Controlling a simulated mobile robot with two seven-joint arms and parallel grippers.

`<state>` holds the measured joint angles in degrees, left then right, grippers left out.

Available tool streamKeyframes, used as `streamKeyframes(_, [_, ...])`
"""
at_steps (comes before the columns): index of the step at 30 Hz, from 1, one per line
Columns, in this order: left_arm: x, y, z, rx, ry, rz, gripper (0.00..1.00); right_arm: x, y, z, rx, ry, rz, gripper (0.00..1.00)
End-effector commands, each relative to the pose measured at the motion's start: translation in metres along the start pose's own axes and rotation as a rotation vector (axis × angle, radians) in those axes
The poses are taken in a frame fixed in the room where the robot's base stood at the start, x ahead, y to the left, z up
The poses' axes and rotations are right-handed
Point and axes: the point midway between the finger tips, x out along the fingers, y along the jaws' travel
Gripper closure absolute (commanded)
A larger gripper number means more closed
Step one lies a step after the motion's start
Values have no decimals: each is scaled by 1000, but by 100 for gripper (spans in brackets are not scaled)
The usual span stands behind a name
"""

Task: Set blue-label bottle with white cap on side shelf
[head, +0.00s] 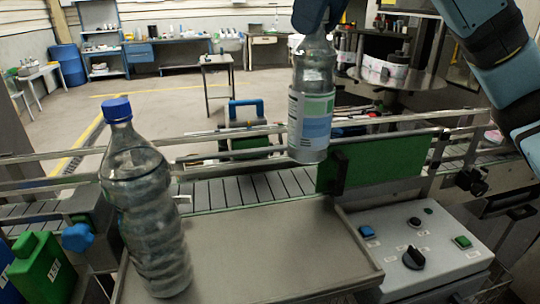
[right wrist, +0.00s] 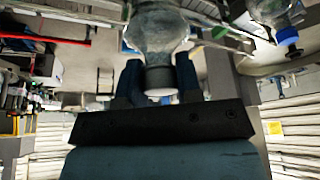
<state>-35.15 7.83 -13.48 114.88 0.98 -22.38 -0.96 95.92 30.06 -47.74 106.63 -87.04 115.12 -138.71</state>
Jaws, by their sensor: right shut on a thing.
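My right gripper (head: 320,14) is at the top of the head view, shut on the neck of the blue-label bottle (head: 311,108). The bottle is clear, with a white, green and blue label, and hangs nearly upright above the conveyor. Its cap is hidden by the gripper in the head view. In the right wrist view the bottle (right wrist: 158,28) is between the fingers, with a white cap edge (right wrist: 160,93) showing. A flat grey metal shelf (head: 255,250) with a low rim lies in front of the conveyor. My left gripper is not in view.
A clear bottle with a blue cap (head: 145,210) stands at the shelf's left end. A slatted conveyor (head: 245,188) with rails and a green plate (head: 385,160) runs behind. A control panel (head: 415,245) is at right. The shelf's middle is bare.

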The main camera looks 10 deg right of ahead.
Motion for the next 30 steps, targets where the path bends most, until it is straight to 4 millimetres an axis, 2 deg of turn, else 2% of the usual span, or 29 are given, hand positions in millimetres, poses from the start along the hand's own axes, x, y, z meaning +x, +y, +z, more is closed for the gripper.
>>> streamKeyframes(5, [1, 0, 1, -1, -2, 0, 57, 26, -2, 11, -16, 0, -8, 100])
streamKeyframes(18, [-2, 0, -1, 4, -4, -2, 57, 125, -1, 52, -12, 0, -7, 100])
streamKeyframes(21, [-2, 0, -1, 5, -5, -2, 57, 139, -1, 58, -11, 1, -6, 100])
streamKeyframes(30, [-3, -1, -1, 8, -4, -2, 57, 160, -1, 67, -11, 1, -6, 100])
